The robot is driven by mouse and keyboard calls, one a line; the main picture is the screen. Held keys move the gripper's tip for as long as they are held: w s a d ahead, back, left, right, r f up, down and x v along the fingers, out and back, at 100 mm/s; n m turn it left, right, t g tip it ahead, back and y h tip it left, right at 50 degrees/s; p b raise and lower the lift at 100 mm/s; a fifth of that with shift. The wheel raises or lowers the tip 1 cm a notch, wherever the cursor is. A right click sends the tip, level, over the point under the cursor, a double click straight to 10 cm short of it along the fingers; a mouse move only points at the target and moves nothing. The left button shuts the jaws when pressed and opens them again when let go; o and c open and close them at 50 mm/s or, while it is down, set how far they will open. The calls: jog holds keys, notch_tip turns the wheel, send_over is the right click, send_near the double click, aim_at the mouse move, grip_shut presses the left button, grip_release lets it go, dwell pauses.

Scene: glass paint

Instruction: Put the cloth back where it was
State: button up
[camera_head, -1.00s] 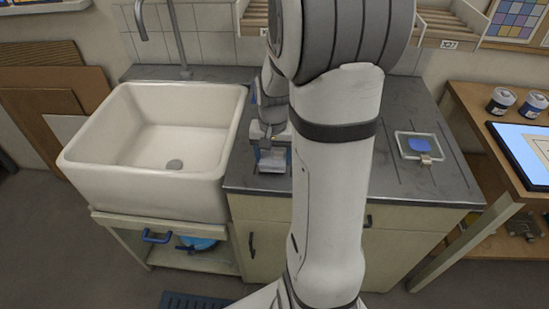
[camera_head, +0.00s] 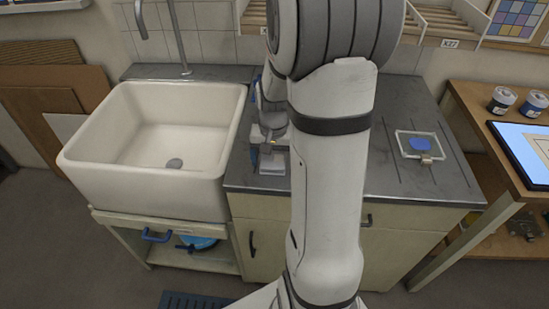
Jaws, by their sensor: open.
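My gripper (camera_head: 270,148) is open, just above the counter to the right of the sink, and partly hidden by my arm. Below it, on the counter near its front edge, lies a small pale, flat piece that looks like the folded cloth (camera_head: 273,166). The gripper covers its rear part, and I cannot tell whether the fingers still touch it. A small blue patch shows at the left of the gripper.
The white sink (camera_head: 172,140) stands left of the counter (camera_head: 400,185). A shallow clear tray (camera_head: 404,152) with a blue patch lies on the counter's right side. A wooden table (camera_head: 500,165) with tins (camera_head: 502,99) stands further right. Much of the counter's middle is hidden by my arm.

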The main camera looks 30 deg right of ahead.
aim_at(273, 160)
notch_tip(273, 160, up, 12)
jog(key=s+a+r+n+t, duration=0.1)
jog(key=s+a+n, duration=0.5)
jog(key=s+a, duration=0.6)
jog(key=shift+s+r+n+t, duration=0.25)
jog(key=shift+s+n+t, duration=0.15)
jog(key=shift+t, duration=0.5)
